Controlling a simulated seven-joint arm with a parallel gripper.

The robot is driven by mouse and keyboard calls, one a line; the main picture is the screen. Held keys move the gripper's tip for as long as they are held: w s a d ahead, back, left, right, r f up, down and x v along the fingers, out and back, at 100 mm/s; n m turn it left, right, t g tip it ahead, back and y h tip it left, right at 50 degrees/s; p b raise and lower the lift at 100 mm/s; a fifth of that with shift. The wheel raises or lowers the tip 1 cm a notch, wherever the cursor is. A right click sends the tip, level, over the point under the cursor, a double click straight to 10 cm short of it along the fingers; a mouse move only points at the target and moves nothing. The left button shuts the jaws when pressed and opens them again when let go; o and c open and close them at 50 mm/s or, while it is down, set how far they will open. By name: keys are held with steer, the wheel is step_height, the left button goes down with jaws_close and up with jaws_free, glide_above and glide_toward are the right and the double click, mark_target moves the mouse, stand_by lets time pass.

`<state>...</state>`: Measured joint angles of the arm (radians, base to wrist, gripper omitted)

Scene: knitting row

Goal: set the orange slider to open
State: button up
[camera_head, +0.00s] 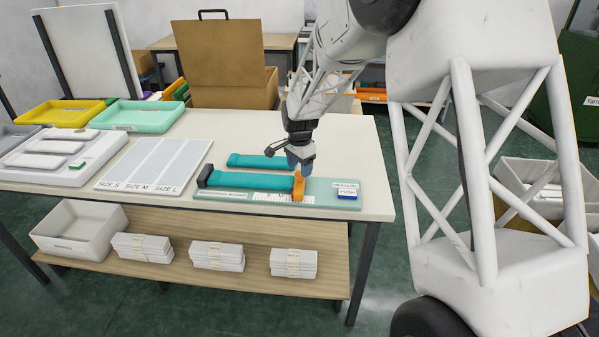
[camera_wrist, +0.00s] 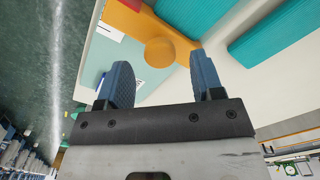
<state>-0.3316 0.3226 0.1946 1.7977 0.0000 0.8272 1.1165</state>
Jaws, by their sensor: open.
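The orange slider (camera_head: 298,187) sits at the right end of a teal bar (camera_head: 250,182) on a pale green board (camera_head: 325,201). In the wrist view the slider (camera_wrist: 125,20) has a round orange knob (camera_wrist: 160,51). My gripper (camera_head: 301,170) is right above and behind the slider, fingers pointing down. In the wrist view my gripper (camera_wrist: 161,68) is open, with the knob lying between the lines of its two blue fingertips. I cannot tell whether either finger touches it. The markings at the slider are too small to read.
A blue button (camera_head: 347,197) is on the board's right end, and a black block (camera_head: 205,175) on the teal bar's left end. A second teal piece (camera_head: 257,161) lies behind. A size board (camera_head: 155,165) lies to the left on the white table (camera_head: 360,150).

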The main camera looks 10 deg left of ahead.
mark_target(300, 181)
steer(key=shift+f, duration=1.15)
jaws_close()
